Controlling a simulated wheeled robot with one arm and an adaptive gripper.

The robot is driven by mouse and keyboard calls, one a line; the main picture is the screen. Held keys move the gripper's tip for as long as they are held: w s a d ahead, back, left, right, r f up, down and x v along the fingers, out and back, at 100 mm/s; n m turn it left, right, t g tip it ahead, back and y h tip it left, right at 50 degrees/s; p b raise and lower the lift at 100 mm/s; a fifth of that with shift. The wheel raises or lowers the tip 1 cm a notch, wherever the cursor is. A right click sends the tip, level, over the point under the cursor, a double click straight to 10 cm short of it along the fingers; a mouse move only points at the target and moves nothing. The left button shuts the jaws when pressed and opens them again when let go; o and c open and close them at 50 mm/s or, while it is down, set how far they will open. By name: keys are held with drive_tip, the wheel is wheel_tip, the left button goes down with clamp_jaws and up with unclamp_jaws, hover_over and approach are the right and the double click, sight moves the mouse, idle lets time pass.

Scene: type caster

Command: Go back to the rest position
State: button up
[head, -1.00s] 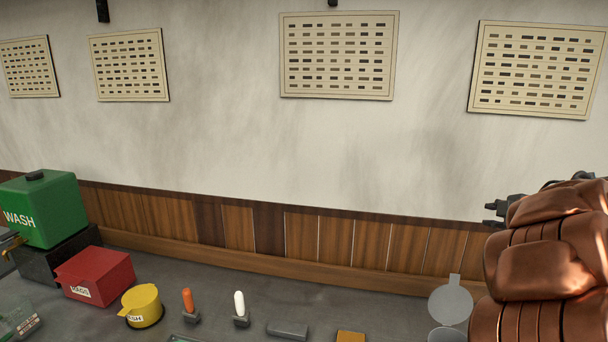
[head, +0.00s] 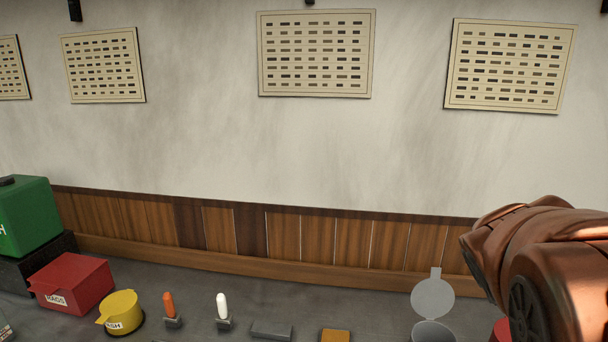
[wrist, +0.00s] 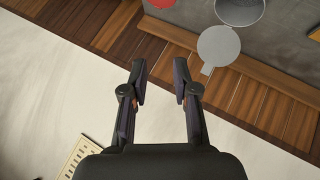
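My gripper (wrist: 159,84) is open and empty in the wrist view. Its two dark fingers stand apart, with the pale wall and the wooden wainscot behind them. In the head view my copper-coloured arm fills the lower right, and the gripper itself is out of sight there.
Along the bench stand a green wash can (head: 27,217), a red rags box (head: 72,283), a yellow pot (head: 121,312), orange-handled (head: 169,304) and white-handled (head: 222,306) tools, and a grey lidded container (head: 432,298).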

drive_tip(key=s+a+f+g+y, duration=0.2)
drive_tip(key=s+a+f, duration=0.2)
drive_tip(key=s+a, duration=0.3)
drive_tip(key=s+a+f+n+g+y, duration=0.1)
drive_tip(key=s+a+f+g+y, duration=0.1)
drive_tip(key=s+a+f, duration=0.2)
drive_tip(key=s+a+f+g+y, duration=0.3)
drive_tip(key=s+a+f, duration=0.1)
drive_tip(key=s+a, duration=0.6)
drive_tip(key=shift+s+a+f+n, duration=0.15)
drive_tip(key=shift+a+f+n, duration=0.2)
drive_tip(key=shift+a, duration=0.3)
drive_tip(key=shift+d, duration=0.1)
